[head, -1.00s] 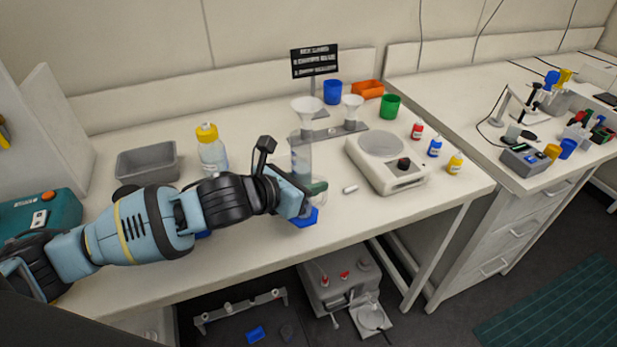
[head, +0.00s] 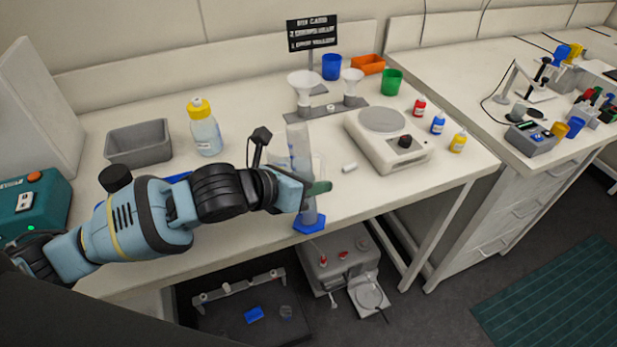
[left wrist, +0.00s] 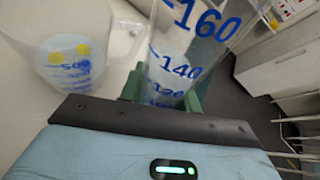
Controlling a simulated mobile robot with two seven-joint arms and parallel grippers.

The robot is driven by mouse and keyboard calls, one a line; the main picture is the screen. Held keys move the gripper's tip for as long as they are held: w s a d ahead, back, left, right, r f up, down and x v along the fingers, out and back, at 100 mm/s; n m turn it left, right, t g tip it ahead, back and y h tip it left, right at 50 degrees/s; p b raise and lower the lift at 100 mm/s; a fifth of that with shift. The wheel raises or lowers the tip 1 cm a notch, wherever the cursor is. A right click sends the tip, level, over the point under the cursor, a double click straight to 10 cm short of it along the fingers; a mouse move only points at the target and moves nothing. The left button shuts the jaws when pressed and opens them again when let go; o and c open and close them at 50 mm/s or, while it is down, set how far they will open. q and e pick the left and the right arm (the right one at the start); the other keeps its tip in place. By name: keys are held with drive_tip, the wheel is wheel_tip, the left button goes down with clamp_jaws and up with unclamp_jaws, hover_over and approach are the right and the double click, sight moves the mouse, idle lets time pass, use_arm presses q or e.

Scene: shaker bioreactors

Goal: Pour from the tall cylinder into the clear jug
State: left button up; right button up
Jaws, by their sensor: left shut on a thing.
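The tall clear cylinder (head: 298,143) has a blue six-sided foot (head: 309,223) and looks close to upright. My left gripper (head: 305,190) is shut around its lower part, with a green finger showing. The foot overlaps the bench's front edge in the head view and looks off the bench top. In the left wrist view the cylinder (left wrist: 180,60) shows blue numbers and pale liquid. The clear jug (left wrist: 75,45), with blue marks, stands beside it at the left there. In the head view the jug (head: 319,165) is a faint outline behind the cylinder. My right gripper is not in view.
A yellow-capped bottle (head: 206,130) and a grey tray (head: 138,144) stand to the left. A funnel stand (head: 325,113) is behind. A white balance (head: 386,140) and a small white bar (head: 349,167) are to the right. The bench's front strip is mostly clear.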

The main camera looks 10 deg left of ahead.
use_arm(q)
drive_tip(key=shift+s+d+r+n+g+h+p, duration=0.2)
drive_tip(key=shift+s+d+r+n+g, duration=0.25)
drive_tip(key=shift+s, duration=0.15)
drive_tip(key=shift+s+d+r+n+g+h+p, duration=0.1)
drive_tip(key=shift+s+d+r+n+g+h, duration=0.1)
drive_tip(key=shift+s+d+r+n+g, duration=0.25)
wheel_tip(320, 180, up, 7)
drive_tip(key=n+g+h, duration=0.2)
drive_tip(key=n+g, duration=0.1)
drive_tip(key=n, duration=0.1)
drive_tip(key=shift+s+g+h+p, duration=0.3)
drive_tip(key=shift+s+h+p, duration=0.1)
drive_tip(key=shift+p, duration=0.05)
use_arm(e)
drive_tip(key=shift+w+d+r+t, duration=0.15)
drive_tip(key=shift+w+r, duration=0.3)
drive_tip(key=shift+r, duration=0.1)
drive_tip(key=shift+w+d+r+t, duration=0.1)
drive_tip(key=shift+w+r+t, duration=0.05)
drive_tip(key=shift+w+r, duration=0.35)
use_arm(q)
drive_tip(key=shift+d+r, duration=0.1)
drive_tip(key=shift+r, duration=0.25)
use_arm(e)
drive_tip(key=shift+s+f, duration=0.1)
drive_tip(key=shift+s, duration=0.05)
